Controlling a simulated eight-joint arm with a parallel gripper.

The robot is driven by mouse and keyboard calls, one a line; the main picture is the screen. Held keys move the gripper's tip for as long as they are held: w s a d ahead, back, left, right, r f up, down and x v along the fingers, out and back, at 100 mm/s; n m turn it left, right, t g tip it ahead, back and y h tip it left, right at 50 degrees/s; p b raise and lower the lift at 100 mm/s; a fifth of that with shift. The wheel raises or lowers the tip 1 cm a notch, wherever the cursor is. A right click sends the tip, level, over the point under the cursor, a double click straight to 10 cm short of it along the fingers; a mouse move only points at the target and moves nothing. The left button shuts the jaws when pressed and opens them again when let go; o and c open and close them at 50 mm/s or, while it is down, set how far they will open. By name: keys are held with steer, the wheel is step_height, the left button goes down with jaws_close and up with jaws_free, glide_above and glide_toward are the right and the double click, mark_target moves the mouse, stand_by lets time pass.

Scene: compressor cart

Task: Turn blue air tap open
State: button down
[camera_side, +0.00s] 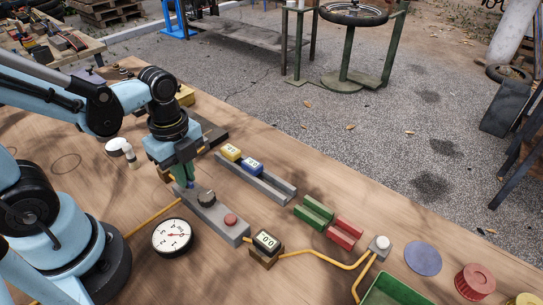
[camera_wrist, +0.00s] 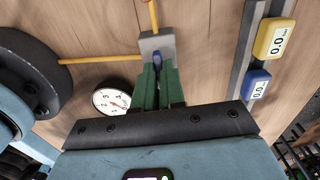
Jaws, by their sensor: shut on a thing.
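The blue air tap (camera_wrist: 157,60) shows as a small blue handle at the end of a grey block (camera_wrist: 150,45) in the wrist view. My gripper (camera_wrist: 157,72) has its green fingers shut around the handle, one on each side. In the side view, my gripper (camera_side: 184,181) points down at the far-left end of the grey block (camera_side: 213,214); only a little blue shows by the fingertips. The tap's angle is mostly hidden by the fingers.
A white dial gauge (camera_side: 173,237) lies left of the block, and a small display box (camera_side: 265,243) stands near its front end. A grey rail (camera_side: 277,187) holds yellow (camera_side: 231,152) and blue (camera_side: 252,166) display blocks. Green (camera_side: 314,213) and red (camera_side: 344,233) holders lie to the right.

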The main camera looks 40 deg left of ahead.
steer(key=n, duration=0.8)
steer(key=shift+n, duration=0.3)
steer(key=n, duration=0.4)
steer(key=shift+n, duration=2)
steer(key=c, duration=1.2)
jaws_free()
